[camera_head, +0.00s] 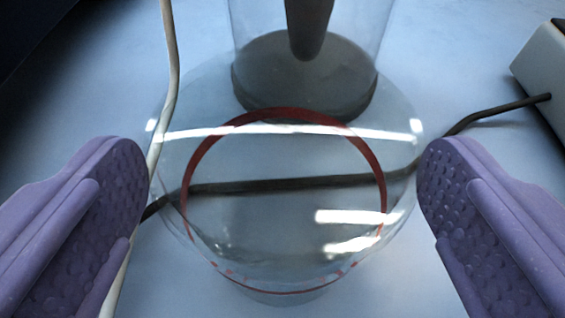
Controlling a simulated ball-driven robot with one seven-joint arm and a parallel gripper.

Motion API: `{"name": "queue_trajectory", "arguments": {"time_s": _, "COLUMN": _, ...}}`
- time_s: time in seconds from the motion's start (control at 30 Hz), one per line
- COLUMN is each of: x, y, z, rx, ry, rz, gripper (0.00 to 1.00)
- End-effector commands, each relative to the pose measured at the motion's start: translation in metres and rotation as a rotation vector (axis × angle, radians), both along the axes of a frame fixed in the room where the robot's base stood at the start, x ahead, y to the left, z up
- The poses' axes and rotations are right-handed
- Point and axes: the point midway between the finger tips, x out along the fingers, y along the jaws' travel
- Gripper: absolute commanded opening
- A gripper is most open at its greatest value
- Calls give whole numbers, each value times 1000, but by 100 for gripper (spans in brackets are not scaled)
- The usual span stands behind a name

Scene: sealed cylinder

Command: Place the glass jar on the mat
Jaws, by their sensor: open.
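The glass jar (285,228) is a clear, rounded vessel with a thin red ring around it, in the middle of the view. Bright reflections lie across its glass. My gripper (282,195) is open, with one purple, bumpy finger on each side of the jar. The left finger is close to the jar's left side and the right finger close to its right side. I cannot tell whether either finger touches the glass. Nothing in view can be made out as the mat.
A clear cylinder (356,35) with a dark grey bottom stands just behind the jar. A dark cable (490,114) runs from a pale box (548,75) at right and shows through the jar. A white cable (169,75) passes at left. Pale surface lies around.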

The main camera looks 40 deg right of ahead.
Motion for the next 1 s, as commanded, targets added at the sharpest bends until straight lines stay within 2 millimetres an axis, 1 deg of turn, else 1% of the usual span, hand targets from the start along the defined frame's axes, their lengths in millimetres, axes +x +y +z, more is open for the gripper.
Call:
{"name": "queue_trajectory", "arguments": {"time_s": 0.07, "x": 0, "y": 0, "z": 1, "rx": 0, "ry": 0, "rz": 0, "gripper": 98}}
{"name": "queue_trajectory", "arguments": {"time_s": 0.1, "x": 0, "y": 0, "z": 1, "rx": 0, "ry": 0, "rz": 0, "gripper": 94}}
{"name": "queue_trajectory", "arguments": {"time_s": 0.17, "x": 0, "y": 0, "z": 1, "rx": 0, "ry": 0, "rz": 0, "gripper": 80}}
{"name": "queue_trajectory", "arguments": {"time_s": 0.2, "x": 0, "y": 0, "z": 1, "rx": 1, "ry": -1, "rz": 0, "gripper": 71}}
{"name": "queue_trajectory", "arguments": {"time_s": 0.27, "x": 0, "y": 0, "z": 1, "rx": 1, "ry": -1, "rz": 0, "gripper": 57}}
{"name": "queue_trajectory", "arguments": {"time_s": 0.3, "x": 0, "y": 0, "z": 1, "rx": 1, "ry": -1, "rz": 0, "gripper": 48}}
{"name": "queue_trajectory", "arguments": {"time_s": 0.4, "x": 0, "y": 0, "z": 1, "rx": 0, "ry": -1, "rz": 0, "gripper": 26}}
{"name": "queue_trajectory", "arguments": {"time_s": 0.6, "x": 0, "y": 0, "z": 1, "rx": 0, "ry": -1, "rz": 0, "gripper": 26}}
{"name": "queue_trajectory", "arguments": {"time_s": 0.73, "x": 0, "y": 0, "z": 7, "rx": 1, "ry": -2, "rz": -1, "gripper": 26}}
{"name": "queue_trajectory", "arguments": {"time_s": 0.87, "x": 0, "y": 0, "z": 22, "rx": 2, "ry": -3, "rz": -1, "gripper": 26}}
{"name": "queue_trajectory", "arguments": {"time_s": 1.0, "x": -1, "y": 0, "z": 44, "rx": 2, "ry": -3, "rz": -1, "gripper": 26}}
